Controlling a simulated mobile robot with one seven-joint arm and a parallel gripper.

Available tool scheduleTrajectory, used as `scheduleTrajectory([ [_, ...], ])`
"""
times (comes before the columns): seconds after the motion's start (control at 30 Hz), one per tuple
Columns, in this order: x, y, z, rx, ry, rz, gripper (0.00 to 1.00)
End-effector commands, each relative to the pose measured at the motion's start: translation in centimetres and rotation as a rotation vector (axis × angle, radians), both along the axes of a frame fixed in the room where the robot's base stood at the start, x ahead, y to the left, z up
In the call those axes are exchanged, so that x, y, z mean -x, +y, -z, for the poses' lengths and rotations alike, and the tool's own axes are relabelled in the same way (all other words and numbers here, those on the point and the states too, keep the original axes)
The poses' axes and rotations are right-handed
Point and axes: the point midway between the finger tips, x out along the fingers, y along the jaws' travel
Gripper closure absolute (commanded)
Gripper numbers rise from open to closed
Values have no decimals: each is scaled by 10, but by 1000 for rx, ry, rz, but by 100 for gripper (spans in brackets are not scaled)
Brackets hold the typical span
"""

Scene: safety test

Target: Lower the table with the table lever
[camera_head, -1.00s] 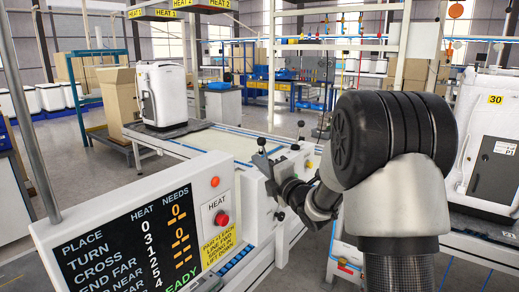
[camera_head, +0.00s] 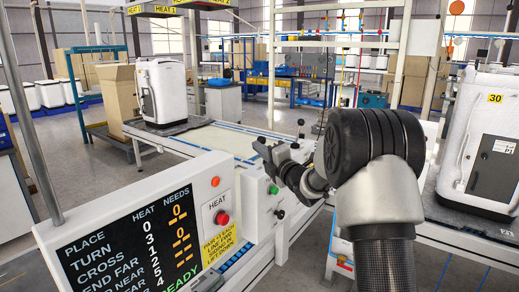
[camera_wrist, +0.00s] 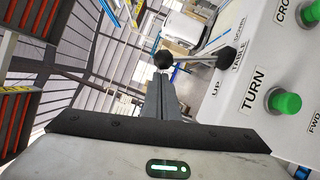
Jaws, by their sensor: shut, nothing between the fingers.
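The table lever (camera_wrist: 196,60) shows in the wrist view as a thin metal rod with a black ball knob (camera_wrist: 163,60), on a white panel marked UP and TABLE. My gripper (camera_wrist: 163,80) is shut and empty, its fingertips just below the knob in that picture. I cannot tell whether they touch it. In the head view my gripper (camera_head: 265,148) is over the far part of the white control console (camera_head: 252,190), and the lever there seems hidden behind it. The conveyor table (camera_head: 222,140) lies behind the console.
A green TURN button (camera_wrist: 285,103) is close to the lever. A red HEAT button (camera_head: 222,219) and a display board (camera_head: 130,235) are on the near console. A white appliance casing (camera_head: 160,92) stands on the table's far left; another (camera_head: 487,140) is at right.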

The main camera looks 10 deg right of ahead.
Motion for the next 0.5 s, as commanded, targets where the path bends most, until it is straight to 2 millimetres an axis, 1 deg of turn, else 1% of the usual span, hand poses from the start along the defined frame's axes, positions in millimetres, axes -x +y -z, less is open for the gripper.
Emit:
scheduleTrajectory([
  [0.27,-4,-4,-8,-40,39,1,100],
  [0.5,-15,-16,-23,-153,154,2,100],
])
